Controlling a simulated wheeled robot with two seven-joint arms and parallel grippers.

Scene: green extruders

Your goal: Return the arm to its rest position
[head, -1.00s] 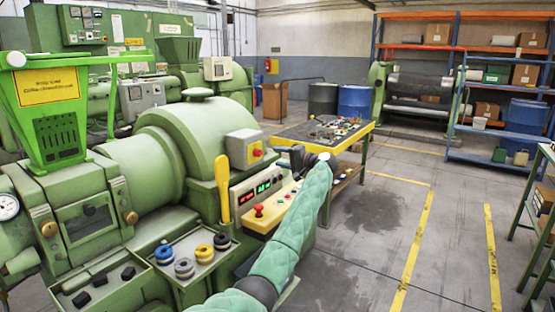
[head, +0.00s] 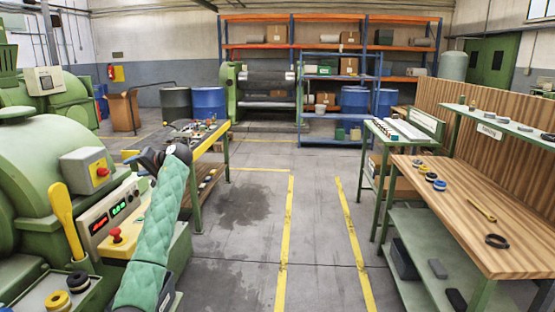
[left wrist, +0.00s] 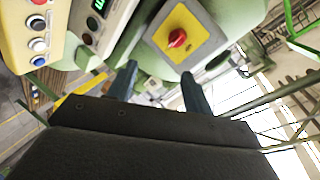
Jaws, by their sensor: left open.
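My left arm, in a green quilted sleeve, reaches up from the lower left of the head view. Its dark left gripper (head: 150,157) is in front of the extruder's control panel (head: 115,213) and the near end of the yellow-edged work table. In the left wrist view the two fingers (left wrist: 158,72) stand apart with nothing between them. Beyond them is a yellow-and-grey box with a red knob (left wrist: 177,38). The gripper is open and empty. My right gripper is not in view.
A green extruder (head: 35,170) fills the left. The yellow-edged table (head: 205,143) holds small parts. A wooden-topped bench (head: 450,205) with rings stands at the right. Drums (head: 208,103) and orange shelving (head: 262,47) stand at the back. The marked floor in the middle is clear.

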